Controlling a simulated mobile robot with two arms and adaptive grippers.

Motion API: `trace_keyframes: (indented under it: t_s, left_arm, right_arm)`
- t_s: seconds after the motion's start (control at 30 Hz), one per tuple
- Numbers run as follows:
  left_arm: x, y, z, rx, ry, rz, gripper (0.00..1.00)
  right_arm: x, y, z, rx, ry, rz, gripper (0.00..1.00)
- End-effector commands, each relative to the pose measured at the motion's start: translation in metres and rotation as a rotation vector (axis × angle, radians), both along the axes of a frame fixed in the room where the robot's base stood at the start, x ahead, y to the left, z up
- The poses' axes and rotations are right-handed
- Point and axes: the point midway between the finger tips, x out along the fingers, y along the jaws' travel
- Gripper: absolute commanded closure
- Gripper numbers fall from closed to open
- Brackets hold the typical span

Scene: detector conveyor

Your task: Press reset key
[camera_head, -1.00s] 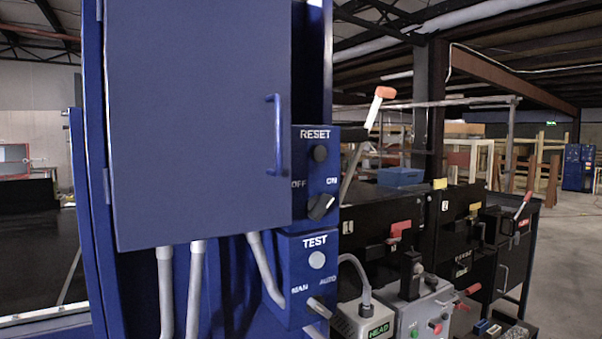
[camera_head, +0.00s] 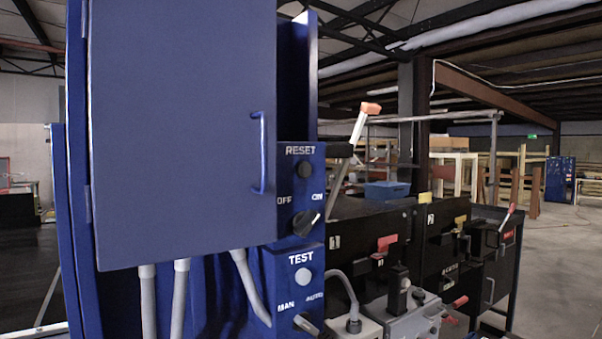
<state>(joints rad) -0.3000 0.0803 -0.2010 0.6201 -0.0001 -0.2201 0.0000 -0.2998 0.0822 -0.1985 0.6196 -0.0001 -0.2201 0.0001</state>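The reset key is a dark round button (camera_head: 305,170) under the word RESET on a blue control box (camera_head: 284,225). Below it on the same box is a black OFF/ON rotary knob (camera_head: 304,223). A second blue box under it, marked TEST, has a pale round button (camera_head: 303,275) and a MAN/AUTO switch (camera_head: 306,323). Neither of my grippers shows in the head view, and nothing covers the reset button.
A large blue cabinet door (camera_head: 180,130) with a handle (camera_head: 262,155) stands left of the boxes. A lever with an orange grip (camera_head: 370,108) rises behind them. Black machinery (camera_head: 375,230) with red handles stands at right. Open floor (camera_head: 565,260) lies farther right.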

Motion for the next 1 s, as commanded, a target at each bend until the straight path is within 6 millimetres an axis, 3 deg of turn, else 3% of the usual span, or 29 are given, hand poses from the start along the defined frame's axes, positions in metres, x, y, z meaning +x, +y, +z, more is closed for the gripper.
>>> trace_keyframes:
  t_s: [0.33, 0.6, 1.0]
  left_arm:
    - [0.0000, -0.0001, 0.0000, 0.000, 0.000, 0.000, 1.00]
    - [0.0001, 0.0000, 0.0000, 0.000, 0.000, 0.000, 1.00]
    - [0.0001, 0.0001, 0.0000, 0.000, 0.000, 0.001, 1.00]
  right_arm:
    - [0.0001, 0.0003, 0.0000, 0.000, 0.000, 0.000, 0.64]
    - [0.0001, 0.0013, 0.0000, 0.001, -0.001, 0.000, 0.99]
    - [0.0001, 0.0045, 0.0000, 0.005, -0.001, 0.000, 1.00]
